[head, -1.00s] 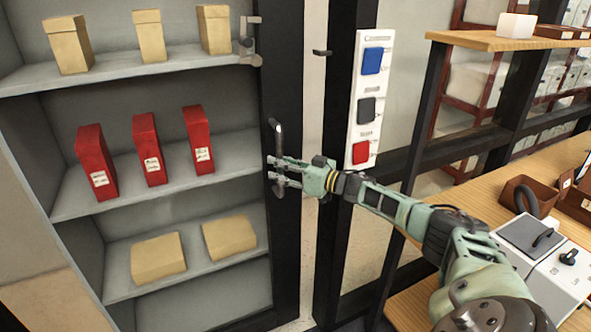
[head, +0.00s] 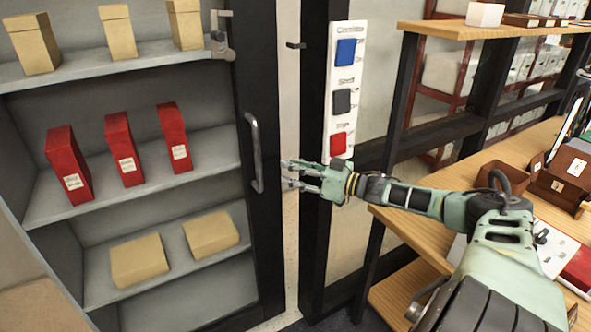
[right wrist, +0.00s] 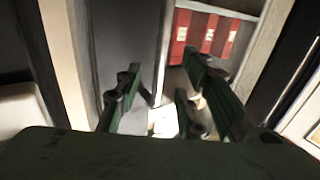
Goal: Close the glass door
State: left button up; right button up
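The glass door shows as a dark frame (head: 263,228) to the right of the grey shelves. A grey upright bar handle (head: 255,152) is on it. A gap separates the frame from the black post (head: 315,235) to its right. My right gripper (head: 287,174) is in front of this gap, just right of the handle's lower part and apart from it in the picture. Its fingers are spread and empty. They also show spread in the right wrist view (right wrist: 163,78), where I cannot make out the handle. My left gripper is not in view.
A metal latch piece (head: 221,36) is at the door's upper left. Red boxes (head: 123,150) and tan boxes (head: 140,261) stand on the shelves. A white panel (head: 344,90) with coloured blocks is on the post. A wooden table (head: 440,250) lies under my right arm.

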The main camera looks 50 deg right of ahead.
jog(key=shift+c, duration=0.5)
jog(key=a+f+n, duration=0.1)
jog(key=a, duration=0.1)
jog(key=w+a+f+n, duration=0.1)
jog(key=a+f, duration=0.1)
jog(key=a+f+n+g, duration=0.1)
jog(key=a, duration=0.1)
jog(key=shift+w+a+f+h, duration=0.15)
jog(key=shift+w+a+h, duration=0.15)
jog(key=shift+w, duration=0.05)
jog(key=c, duration=0.6)
jog(key=a+n, duration=0.1)
jog(key=a, duration=0.1)
jog(key=w+a+n+h, duration=0.1)
jog(key=a+n, duration=0.1)
jog(key=w+a+f+n, duration=0.1)
jog(key=a+n, duration=0.1)
jog(key=shift+a+h+b, duration=0.3)
jog(key=shift+a+b, duration=0.05)
grip_shut()
notch_tip(320, 180, up, 7)
jog(key=s+a+n+t+h, duration=0.1)
jog(key=n+t+h, duration=0.1)
jog(key=n+h, duration=0.35)
jog(key=w+d+p, duration=0.2)
jog(key=w+d, duration=0.3)
jog(key=w, duration=0.3)
jog(key=shift+m+p, duration=0.3)
jog(key=shift+m, duration=0.05)
